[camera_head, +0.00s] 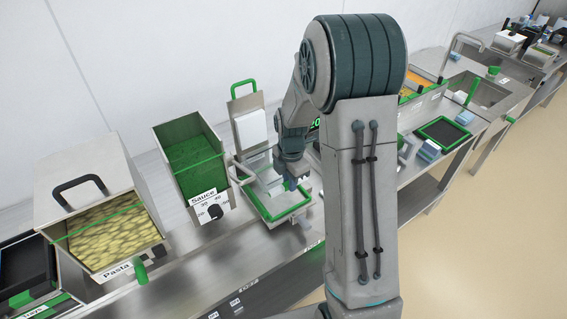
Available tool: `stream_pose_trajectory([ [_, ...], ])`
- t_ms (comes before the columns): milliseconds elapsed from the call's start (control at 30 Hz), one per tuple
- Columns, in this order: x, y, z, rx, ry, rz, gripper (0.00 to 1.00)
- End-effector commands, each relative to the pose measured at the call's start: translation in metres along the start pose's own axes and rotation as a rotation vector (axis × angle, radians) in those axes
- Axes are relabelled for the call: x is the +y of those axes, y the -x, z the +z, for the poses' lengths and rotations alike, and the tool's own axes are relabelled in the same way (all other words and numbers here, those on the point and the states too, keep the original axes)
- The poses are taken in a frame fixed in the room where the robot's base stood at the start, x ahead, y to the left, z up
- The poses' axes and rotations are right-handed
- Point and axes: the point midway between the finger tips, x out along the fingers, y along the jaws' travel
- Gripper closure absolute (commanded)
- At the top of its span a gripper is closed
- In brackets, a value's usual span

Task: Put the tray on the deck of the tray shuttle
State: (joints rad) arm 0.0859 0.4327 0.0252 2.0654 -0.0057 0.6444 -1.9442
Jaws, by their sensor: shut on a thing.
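My gripper (291,182) points down over a green-framed flat deck (282,207) on the steel counter, which looks like the tray shuttle. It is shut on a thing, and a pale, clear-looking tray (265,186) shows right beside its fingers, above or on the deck. The fingers and the grip are small in the picture. I cannot tell whether the tray touches the deck.
The Pasta bin (108,228) and Sauce bin (190,165) stand to the left. A white block in a green-handled holder (250,122) stands behind the deck. A black green-rimmed plate (443,132) lies at right, beyond my arm. My arm hides the counter's middle.

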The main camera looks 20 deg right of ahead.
Motion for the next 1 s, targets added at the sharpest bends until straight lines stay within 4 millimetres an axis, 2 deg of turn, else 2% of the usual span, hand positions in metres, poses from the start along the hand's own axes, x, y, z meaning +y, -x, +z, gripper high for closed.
stream_pose_trajectory([
  [367, 0.0, -0.015, 0.0, 0.0, 0.001, -0.001, 1.0],
  [800, 0.0, -0.059, 0.0, 0.0, -0.001, 0.0, 1.0],
  [1000, 0.0, -0.073, 0.001, 0.0, -0.001, 0.0, 1.0],
])
